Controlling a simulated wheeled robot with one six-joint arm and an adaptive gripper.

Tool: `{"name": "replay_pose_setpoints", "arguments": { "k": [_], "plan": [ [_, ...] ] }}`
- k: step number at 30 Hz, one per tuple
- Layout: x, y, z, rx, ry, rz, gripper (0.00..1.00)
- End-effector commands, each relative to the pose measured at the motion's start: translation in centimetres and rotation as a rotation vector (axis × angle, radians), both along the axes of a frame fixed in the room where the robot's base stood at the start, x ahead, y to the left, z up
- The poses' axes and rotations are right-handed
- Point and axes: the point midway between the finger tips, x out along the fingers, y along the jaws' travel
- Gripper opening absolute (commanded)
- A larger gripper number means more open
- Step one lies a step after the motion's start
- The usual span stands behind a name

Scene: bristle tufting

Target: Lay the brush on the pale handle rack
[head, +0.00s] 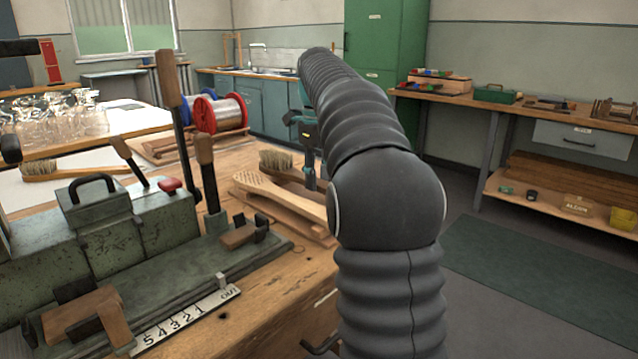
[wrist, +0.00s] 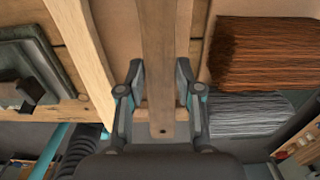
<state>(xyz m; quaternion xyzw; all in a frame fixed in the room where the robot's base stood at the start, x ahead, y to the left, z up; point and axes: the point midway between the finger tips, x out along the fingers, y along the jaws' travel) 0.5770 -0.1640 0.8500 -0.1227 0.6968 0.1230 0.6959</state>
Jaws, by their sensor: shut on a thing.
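My gripper (head: 309,165) is shut on the wooden handle of the brush (wrist: 162,50); the handle runs between the fingers (wrist: 160,95) in the wrist view. A small hole shows near the handle's end. In the head view the brush's pale bristles (head: 276,160) point up, just left of the gripper. The brush is above or on pale wooden pieces that look like the handle rack (head: 315,232); I cannot tell if it touches. A pale rail (wrist: 84,50) lies left of the handle in the wrist view, and a pale crosspiece shows beneath it. My arm hides part of the rack.
A drilled wooden blank (head: 275,193) lies in front of the brush. A green metal machine (head: 130,235) with levers stands at left. Wire spools (head: 220,112) stand behind. Brown (wrist: 262,50) and grey bristle bundles (wrist: 250,114) lie to the handle's right. Another brush (head: 42,170) lies far left.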

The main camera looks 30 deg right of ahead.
Motion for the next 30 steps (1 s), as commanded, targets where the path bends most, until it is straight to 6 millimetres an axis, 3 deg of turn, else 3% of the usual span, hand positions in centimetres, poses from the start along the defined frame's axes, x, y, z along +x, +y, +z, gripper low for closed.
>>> {"name": "replay_pose_setpoints", "arguments": {
  "k": [14,15,17,26,30],
  "plan": [
    [0.0,0.0,-1.1,-0.001,-0.001,0.0,0.0],
    [0.0,0.0,-1.0,-0.001,-0.001,0.0,0.42],
    [0.0,0.0,-1.0,-0.001,-0.001,0.0,0.57],
    [0.0,0.0,-1.0,-0.001,-0.001,0.0,0.6],
    [0.0,-0.1,0.0,-0.001,-0.004,0.0,0.6]
  ]
}}
